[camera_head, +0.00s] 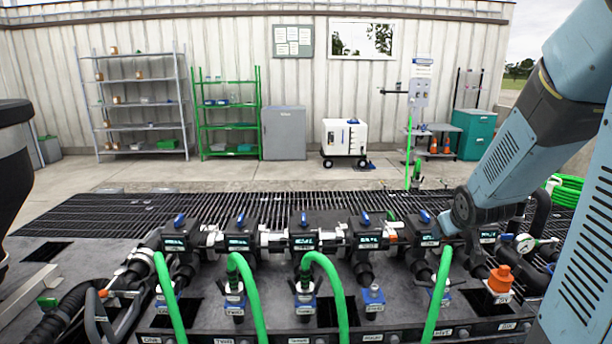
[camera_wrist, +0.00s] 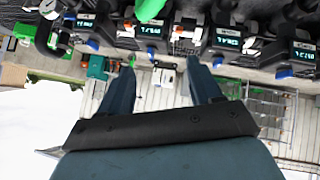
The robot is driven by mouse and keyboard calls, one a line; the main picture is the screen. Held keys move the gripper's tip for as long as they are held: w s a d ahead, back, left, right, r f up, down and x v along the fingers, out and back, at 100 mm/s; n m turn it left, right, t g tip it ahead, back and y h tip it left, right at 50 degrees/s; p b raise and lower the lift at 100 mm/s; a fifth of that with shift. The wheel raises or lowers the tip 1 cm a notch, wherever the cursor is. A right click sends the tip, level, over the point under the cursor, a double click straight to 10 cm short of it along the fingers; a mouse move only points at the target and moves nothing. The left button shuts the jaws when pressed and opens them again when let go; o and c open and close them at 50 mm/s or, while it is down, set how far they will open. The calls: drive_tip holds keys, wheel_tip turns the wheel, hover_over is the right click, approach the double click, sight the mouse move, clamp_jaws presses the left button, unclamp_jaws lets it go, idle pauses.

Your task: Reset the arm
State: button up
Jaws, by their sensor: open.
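My arm comes in from the right in the camera_head view, light blue with a dark band, and slants down to the right part of the valve manifold (camera_head: 304,235). Its lower end is beside the rightmost valves, close to a green hose (camera_head: 437,295). The fingers are hard to make out there. In the wrist view, which is upside down, my gripper (camera_wrist: 160,70) is open, with its two dark blue fingers well apart and nothing held between them. A green hose piece (camera_wrist: 150,9) shows beyond the fingertips at the top edge.
Black valve bodies with lit displays and blue handles line the manifold, with several green hoses arching in front. An orange cap (camera_head: 500,279) and a gauge (camera_head: 524,243) are right of my arm's end. Behind are a floor grating (camera_head: 150,213), shelves (camera_head: 140,102) and a white wheeled unit (camera_head: 344,138).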

drive_tip(key=s+a+r+g, duration=0.1)
drive_tip(key=s+a+r, duration=0.3)
drive_tip(key=s, duration=0.3)
drive_tip(key=s+a+r+m+g+y, duration=0.1)
drive_tip(key=s+a+r, duration=0.3)
drive_tip(key=s, duration=0.4)
drive_tip(key=s+a+r+m+g+y, duration=0.1)
drive_tip(key=s+a+r, duration=0.3)
drive_tip(key=s, duration=0.3)
drive_tip(key=shift+s+a+r+g, duration=0.2)
drive_tip(key=shift+s+g, duration=0.1)
drive_tip(key=shift+s, duration=0.1)
